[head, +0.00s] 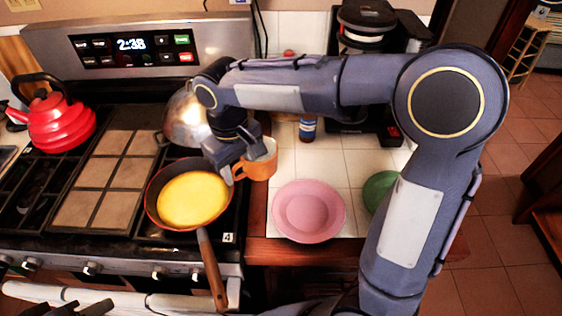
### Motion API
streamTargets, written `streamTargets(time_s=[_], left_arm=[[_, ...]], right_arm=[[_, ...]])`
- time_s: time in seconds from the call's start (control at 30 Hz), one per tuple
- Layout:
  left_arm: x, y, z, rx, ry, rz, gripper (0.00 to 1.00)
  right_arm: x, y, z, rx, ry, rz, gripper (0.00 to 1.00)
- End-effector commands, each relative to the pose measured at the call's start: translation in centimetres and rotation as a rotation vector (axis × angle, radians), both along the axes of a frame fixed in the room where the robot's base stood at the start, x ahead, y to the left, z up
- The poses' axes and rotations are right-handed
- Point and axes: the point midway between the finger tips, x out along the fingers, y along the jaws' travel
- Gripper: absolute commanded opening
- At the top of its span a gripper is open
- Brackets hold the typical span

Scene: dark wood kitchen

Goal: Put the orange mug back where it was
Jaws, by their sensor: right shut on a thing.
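The orange mug (262,170) is at the left edge of the white tiled counter, just right of the frying pan. Its pale inside shows at the top and it looks roughly upright. My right gripper (236,168) reaches in from the right and is shut on the mug at its left side. The gripper hides part of the mug, and I cannot tell whether its base touches the counter. Dark parts at the bottom left edge look like my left gripper (88,309), mostly cut off, so its jaws cannot be judged.
A frying pan (157,212) with yellow food sits on the stove, handle toward me. A metal dome (183,125) is behind it, a red kettle (62,125) far left. A pink plate (308,212), a partly hidden green dish (377,190), a bottle (307,128) and a coffee machine (367,25) occupy the counter.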

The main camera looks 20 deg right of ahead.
Motion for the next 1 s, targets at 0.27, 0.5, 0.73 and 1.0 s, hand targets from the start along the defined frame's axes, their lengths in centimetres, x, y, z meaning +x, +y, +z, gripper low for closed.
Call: streamTargets(time_s=[0.27, 0.5, 0.73, 1.0], left_arm=[[0.0, 0.0, 1.8, 0.000, 0.000, 0.000, 0.36], [0.0, 0.0, 2.8, 0.000, 0.000, 0.000, 0.36], [0.0, 0.0, 3.1, 0.000, 0.000, 0.000, 0.36], [0.0, 0.0, 3.6, 0.000, 0.000, 0.000, 0.36]], right_arm=[[4.5, -4.8, -2.6, -0.002, 0.005, -0.006, 0.05], [7.5, -7.8, -6.7, -0.003, 0.004, -0.001, 0.05], [8.7, -8.9, -8.6, -0.001, 0.000, 0.001, 0.05], [9.2, -9.5, -12.0, -0.002, 0.003, 0.002, 0.05]])
